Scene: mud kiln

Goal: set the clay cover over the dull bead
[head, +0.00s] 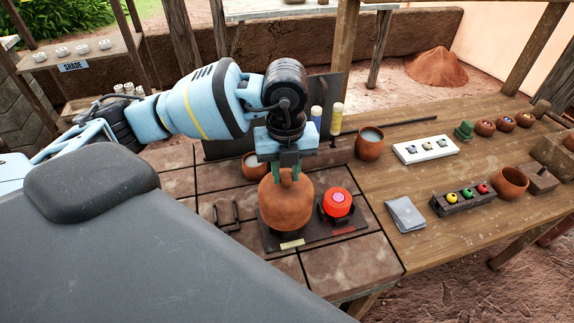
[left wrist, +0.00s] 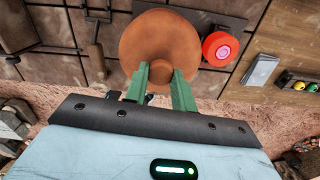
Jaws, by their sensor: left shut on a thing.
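The clay cover (head: 286,205) is a brown dome with a knob on top. My left gripper (head: 286,174) is shut on the knob from above. The cover stands roughly upright over the left part of a dark plate (head: 362,222); I cannot tell whether it touches the plate. In the left wrist view the cover (left wrist: 150,38) lies between and beyond the green fingers (left wrist: 160,78). A glowing red bead (head: 338,202) sits uncovered on the right part of the plate, just beside the cover. No dull bead shows on the plate; the cover hides what is beneath it. My right gripper is out of view.
A clay cup (head: 251,165) stands behind the cover. On the wooden table (head: 400,160) are another cup (head: 370,145), a white tray (head: 425,149), a dark rack of coloured beads (head: 465,200), grey cards (head: 405,214) and a bowl (head: 510,183). The brick top in front is clear.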

